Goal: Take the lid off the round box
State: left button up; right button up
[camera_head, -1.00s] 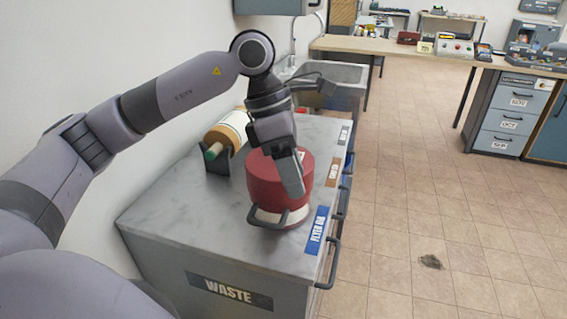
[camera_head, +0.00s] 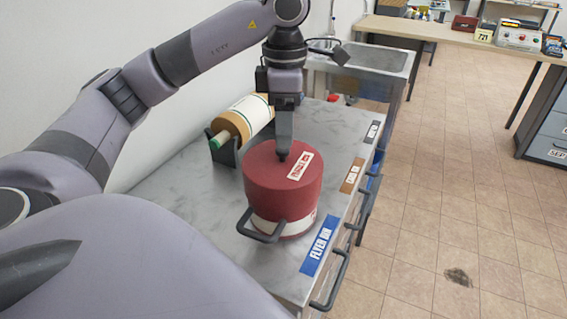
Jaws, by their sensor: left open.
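The round box (camera_head: 284,228) stands on the grey marbled counter. A deep red lid (camera_head: 272,192) covers the top and much of the side. A white label (camera_head: 301,166) with red print is on the lid, right of its middle. My left gripper (camera_head: 283,156) points down over the lid, with its fingertips at or just above the lid's dark centre spot. It is open; whether it touches the lid is unclear, and any knob there is hidden. My right gripper is not in view.
A roll (camera_head: 243,117) in a dark holder stands on the counter behind and left of the box. A sink (camera_head: 372,58) lies beyond. The counter's front edge has drawer handles and a blue label (camera_head: 318,245). Counter (camera_head: 190,185) left of the box is clear.

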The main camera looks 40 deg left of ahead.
pick_arm(q)
jog(key=shift+s+a+f+b, duration=0.1)
jog(key=shift+s+f+b, duration=0.1)
jog(key=shift+f, duration=0.4)
jog(key=shift+s+f+b, duration=0.1)
jog(key=shift+f+b, duration=0.05)
jog(key=shift+f, duration=1.3)
jog(key=shift+w, duration=0.1)
grip_shut()
jog(key=shift+r, duration=0.1)
notch_tip(320, 180, up, 20)
jog(key=p, duration=0.5)
